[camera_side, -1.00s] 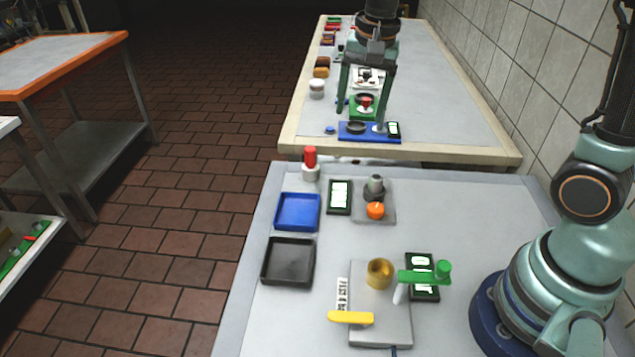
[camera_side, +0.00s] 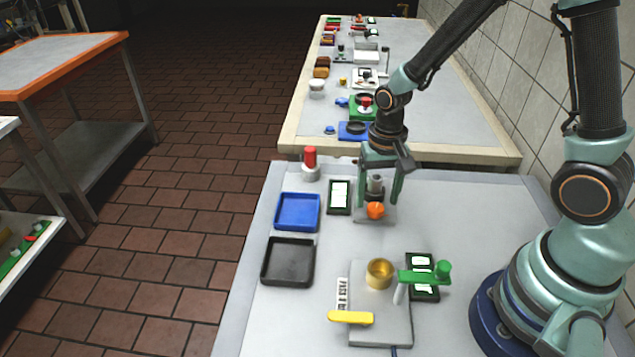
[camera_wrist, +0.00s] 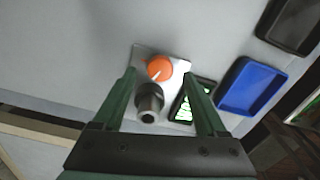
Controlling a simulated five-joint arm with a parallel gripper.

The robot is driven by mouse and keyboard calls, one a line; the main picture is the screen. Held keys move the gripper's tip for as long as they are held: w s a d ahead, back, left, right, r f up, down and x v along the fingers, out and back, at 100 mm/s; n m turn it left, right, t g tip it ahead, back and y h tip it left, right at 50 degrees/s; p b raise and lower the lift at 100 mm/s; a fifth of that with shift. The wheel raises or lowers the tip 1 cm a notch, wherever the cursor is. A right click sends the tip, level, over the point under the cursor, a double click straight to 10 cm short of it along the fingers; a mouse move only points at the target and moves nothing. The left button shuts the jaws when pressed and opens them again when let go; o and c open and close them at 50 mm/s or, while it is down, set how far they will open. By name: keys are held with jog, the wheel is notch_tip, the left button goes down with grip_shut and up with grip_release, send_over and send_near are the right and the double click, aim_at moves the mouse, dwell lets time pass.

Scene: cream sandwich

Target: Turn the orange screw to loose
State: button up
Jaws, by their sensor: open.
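The orange screw (camera_side: 375,210) is a round knob at the front of a small grey plate (camera_side: 388,217), in front of a grey metal post (camera_side: 375,186). In the wrist view the orange screw (camera_wrist: 159,69) shows a pale line on its top, and the dark post (camera_wrist: 149,102) stands beside it. My gripper (camera_side: 380,200) is open and points down over the plate, its fingers on either side of the post. In the wrist view my gripper (camera_wrist: 162,84) has nothing between its fingers that it touches clearly. Its exact height above the plate is hard to tell.
A display (camera_side: 339,197), a blue tray (camera_side: 297,212) and a black tray (camera_side: 288,262) lie to the left. A red-topped piece (camera_side: 310,160) stands at the back left. A brass cup (camera_side: 380,272), green lever (camera_side: 424,275) and yellow lever (camera_side: 350,317) stand in front.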

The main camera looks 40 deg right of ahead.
jog(key=shift+f, duration=1.05)
jog(key=shift+c, duration=0.3)
grip_shut()
jog(key=shift+n, duration=2.3)
jog(key=shift+o, duration=0.3)
grip_release()
